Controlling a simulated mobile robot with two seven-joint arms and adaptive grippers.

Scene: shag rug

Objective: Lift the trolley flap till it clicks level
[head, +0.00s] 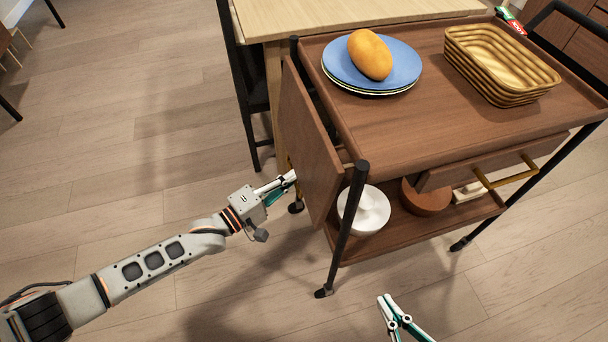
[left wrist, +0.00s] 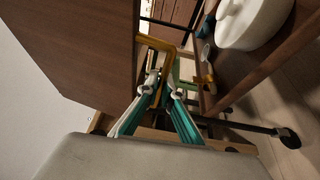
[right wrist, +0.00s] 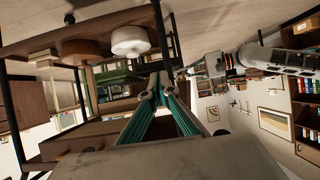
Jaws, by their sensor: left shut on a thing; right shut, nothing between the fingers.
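The trolley (head: 430,130) has a brown wooden top with a raised rim. Its flap (head: 308,150) hangs steeply down along the trolley's left side. The flap also fills the upper left of the left wrist view (left wrist: 70,45). My left gripper (head: 290,178) is at the flap's outer face, low down. In the left wrist view its fingers (left wrist: 162,88) are closed on a brass bar (left wrist: 168,62) beside the flap; the exact contact is partly hidden. My right gripper (head: 388,298) is shut and empty, low in front of the trolley, apart from it.
Blue plates (head: 403,75) with an orange fruit (head: 370,54) and a woven basket (head: 490,45) stand on the trolley top. A white lidded pot (head: 368,215) and brown bowl (head: 425,196) sit on the lower shelf. A drawer (head: 500,165) juts out. A table (head: 300,15) stands behind.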

